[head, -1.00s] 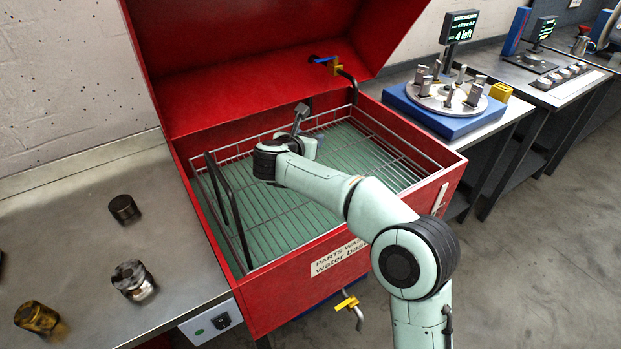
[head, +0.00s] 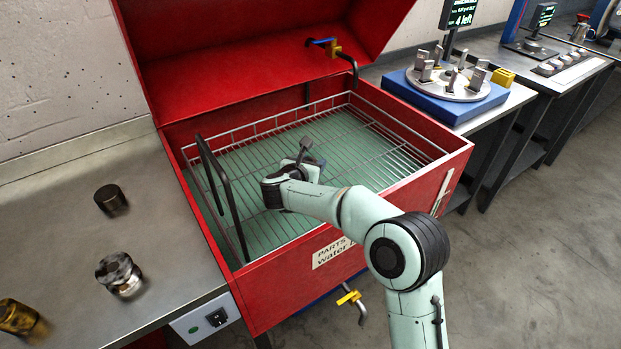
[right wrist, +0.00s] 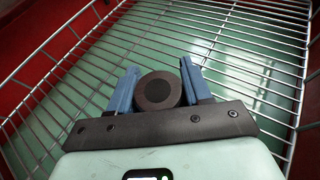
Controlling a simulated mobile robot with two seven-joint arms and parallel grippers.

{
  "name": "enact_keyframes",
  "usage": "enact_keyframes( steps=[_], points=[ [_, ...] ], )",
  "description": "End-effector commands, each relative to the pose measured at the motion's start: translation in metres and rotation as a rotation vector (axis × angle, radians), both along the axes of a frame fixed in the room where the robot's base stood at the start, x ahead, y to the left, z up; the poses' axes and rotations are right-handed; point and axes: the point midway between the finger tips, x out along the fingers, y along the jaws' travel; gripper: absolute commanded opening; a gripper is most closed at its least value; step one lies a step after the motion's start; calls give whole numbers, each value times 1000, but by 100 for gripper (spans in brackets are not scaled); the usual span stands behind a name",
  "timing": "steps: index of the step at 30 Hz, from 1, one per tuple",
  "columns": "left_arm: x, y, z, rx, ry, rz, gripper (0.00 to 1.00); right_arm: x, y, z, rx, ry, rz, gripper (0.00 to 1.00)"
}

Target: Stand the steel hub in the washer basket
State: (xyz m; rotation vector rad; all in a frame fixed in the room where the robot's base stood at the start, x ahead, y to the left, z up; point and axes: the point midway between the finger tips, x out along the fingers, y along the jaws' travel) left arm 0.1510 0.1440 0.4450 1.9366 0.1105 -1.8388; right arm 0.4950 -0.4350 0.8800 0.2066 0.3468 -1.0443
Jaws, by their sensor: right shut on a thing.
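My right gripper (right wrist: 158,84) is shut on a dark round part (right wrist: 158,93), which I take to be the steel hub. Its round end face, with a darker centre, shows between the two blue fingers in the right wrist view. In the head view my right gripper (head: 312,165) is over the washer basket, and the held part cannot be made out there. The wire washer basket (head: 265,125) sits inside the red washer, over a green floor. I cannot tell whether the part touches the wires. My left gripper is not in view.
The red washer (head: 440,165) has its lid up; a dark handle bar (head: 222,190) stands at the basket's left side. Several parts, a dark cylinder (head: 111,199), a shiny steel piece (head: 119,273) and a brass-coloured piece (head: 17,316), are on the left bench. The basket floor around the gripper looks clear.

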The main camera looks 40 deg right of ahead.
Motion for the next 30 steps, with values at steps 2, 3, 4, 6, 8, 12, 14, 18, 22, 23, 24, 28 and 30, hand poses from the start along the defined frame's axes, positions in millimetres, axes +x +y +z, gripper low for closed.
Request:
enact_keyframes(
  steps=[2,3,4,6,8,12,14,18,22,23,24,28,30],
  points=[
    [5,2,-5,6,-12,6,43,0,0,-17,-2,5,0,4],
    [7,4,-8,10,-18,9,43,0,0,-25,-1,6,0,4],
    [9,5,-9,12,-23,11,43,0,0,-30,-1,6,0,4],
    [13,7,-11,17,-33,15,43,0,0,-41,-2,5,1,4],
    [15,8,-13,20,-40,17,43,0,0,-47,-1,4,1,4],
    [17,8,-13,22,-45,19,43,0,0,-50,-1,0,0,4],
    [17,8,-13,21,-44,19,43,0,0,-49,-2,-1,0,4],
    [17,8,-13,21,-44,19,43,0,0,-49,-1,0,0,4],
    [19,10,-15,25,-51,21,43,0,0,-51,-1,0,0,4],
    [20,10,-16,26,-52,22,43,0,0,-52,-1,0,0,4],
    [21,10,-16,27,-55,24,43,0,0,-52,-1,0,0,4],
    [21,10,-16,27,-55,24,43,0,0,-53,0,2,1,74],
    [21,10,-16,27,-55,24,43,0,0,-53,0,2,1,74]
  ],
)
